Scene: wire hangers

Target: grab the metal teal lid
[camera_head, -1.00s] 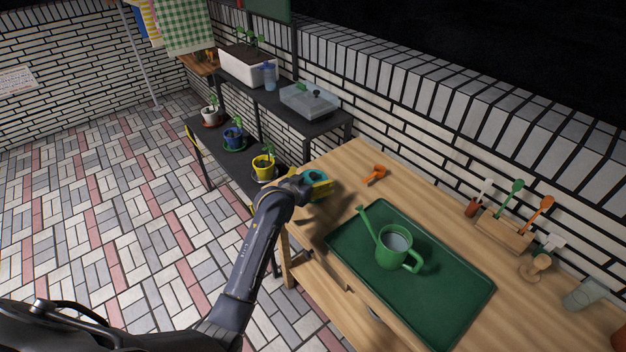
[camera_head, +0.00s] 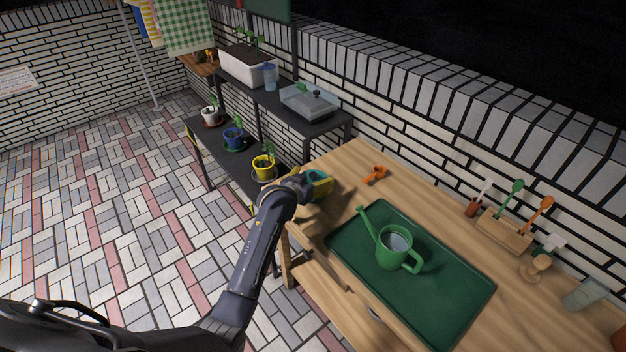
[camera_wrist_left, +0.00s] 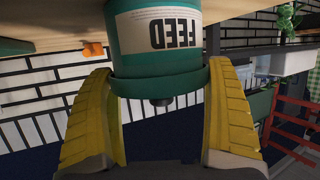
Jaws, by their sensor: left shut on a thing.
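The teal lid (camera_wrist_left: 160,84) sits on a teal canister (camera_wrist_left: 158,48) with a pale label reading FEED, which appears upside down in the left wrist view. A small dark knob (camera_wrist_left: 162,102) sticks out of the lid toward the camera. My left gripper (camera_head: 320,185) is at the near left corner of the wooden table. Its yellow fingers (camera_wrist_left: 161,75) are shut on the lid, one on each side. In the head view the fingers hide most of the lid and canister. My right gripper is not in view.
A green tray (camera_head: 350,245) with a green watering can (camera_head: 393,252) lies on the wooden table (camera_head: 347,160). An orange object (camera_head: 374,174) is near the left gripper. A dark shelf (camera_head: 320,130) with potted plants stands beyond the table's left end.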

